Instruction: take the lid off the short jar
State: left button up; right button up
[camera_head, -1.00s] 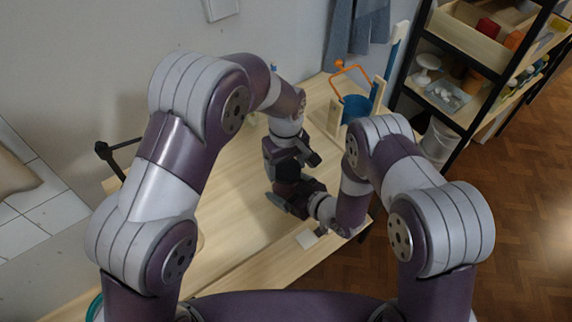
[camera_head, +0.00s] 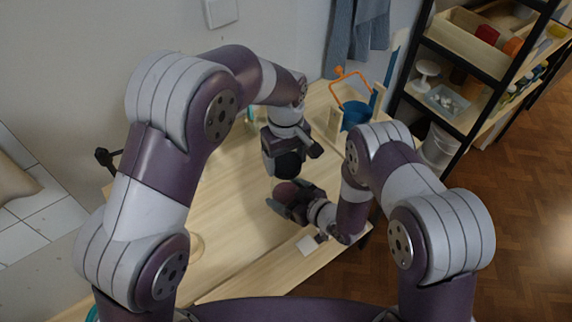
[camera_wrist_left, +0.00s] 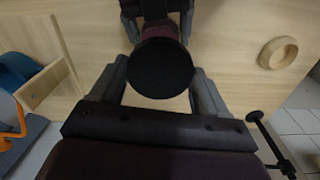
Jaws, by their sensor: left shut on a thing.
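In the left wrist view a black round lid (camera_wrist_left: 160,68) sits between the two fingers of my left gripper (camera_wrist_left: 160,88), which is shut on it. Behind the lid shows a small part of the maroon jar (camera_wrist_left: 157,29), between the fingers of my right gripper. In the head view my left gripper (camera_head: 286,172) is above and behind my right gripper (camera_head: 287,203), with a gap between them. The right gripper is closed around the maroon jar (camera_head: 286,193), apparently held over the table. The lid's underside and the jar's mouth are hidden.
On the wooden table (camera_head: 235,215), a blue bucket with an orange handle (camera_head: 355,114) stands in a wooden frame at the back right. A wooden ring (camera_wrist_left: 263,52) and a black stand (camera_wrist_left: 256,118) are to one side. A shelf (camera_head: 470,75) stands at right.

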pick_arm(q)
jog(key=shift+r, duration=0.35)
pick_arm(e)
jog(key=o, duration=1.8)
jog(key=shift+o, duration=0.2)
jog(key=shift+d, duration=0.1)
